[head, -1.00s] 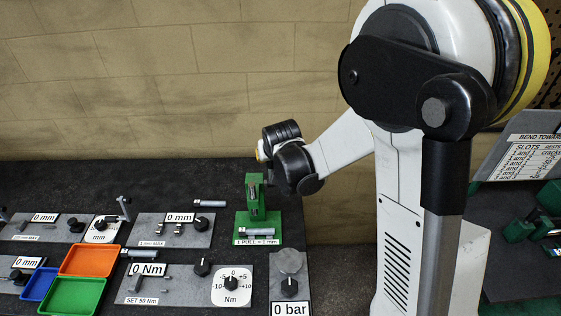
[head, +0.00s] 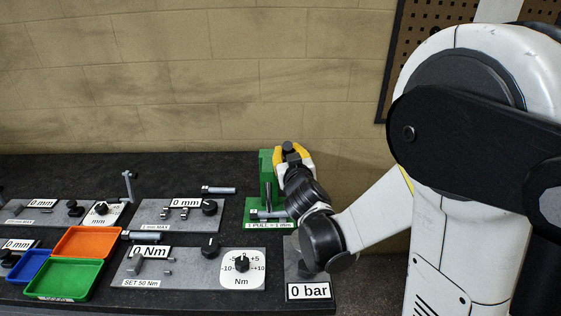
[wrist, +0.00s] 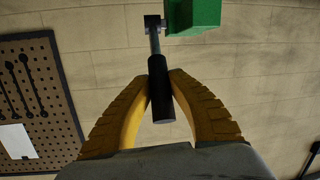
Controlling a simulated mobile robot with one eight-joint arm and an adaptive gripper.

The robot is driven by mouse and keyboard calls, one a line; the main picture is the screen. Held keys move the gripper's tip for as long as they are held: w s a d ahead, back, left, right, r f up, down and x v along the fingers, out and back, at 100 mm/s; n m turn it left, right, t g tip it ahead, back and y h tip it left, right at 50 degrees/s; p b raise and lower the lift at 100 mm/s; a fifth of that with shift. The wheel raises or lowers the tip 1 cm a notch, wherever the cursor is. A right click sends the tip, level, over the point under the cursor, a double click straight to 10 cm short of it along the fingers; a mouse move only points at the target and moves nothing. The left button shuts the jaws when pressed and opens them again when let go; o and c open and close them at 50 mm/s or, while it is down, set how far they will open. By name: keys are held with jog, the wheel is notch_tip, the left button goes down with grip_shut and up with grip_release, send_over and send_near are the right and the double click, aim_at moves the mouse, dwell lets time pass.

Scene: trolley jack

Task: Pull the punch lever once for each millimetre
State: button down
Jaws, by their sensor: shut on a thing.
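The green punch (head: 266,170) stands on its green base at the back right of the dark bench, with a label reading "1 PULL = 1 mm" (head: 268,226). A silver bolt-like piece (head: 270,214) lies across its base. My gripper (head: 288,150) is at the upper right of the punch. In the wrist view my yellow-fingered gripper (wrist: 160,82) is shut on the black grip of the punch lever (wrist: 161,103). The lever's grey rod runs from the grip to a dark joint beside the green punch body (wrist: 193,14). My wrist partly hides the punch in the head view.
A "0 bar" plate (head: 308,291) lies in front of the punch, partly behind my arm. A "0 Nm" panel (head: 190,270), a "2 mm MAX" panel (head: 150,215) and orange (head: 88,241), green (head: 65,280) and blue (head: 30,268) trays fill the bench leftward. The wall is close behind.

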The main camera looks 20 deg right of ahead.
jog(key=shift+f, duration=0.1)
dwell(0.4)
jog(key=c, duration=1.2)
grip_release()
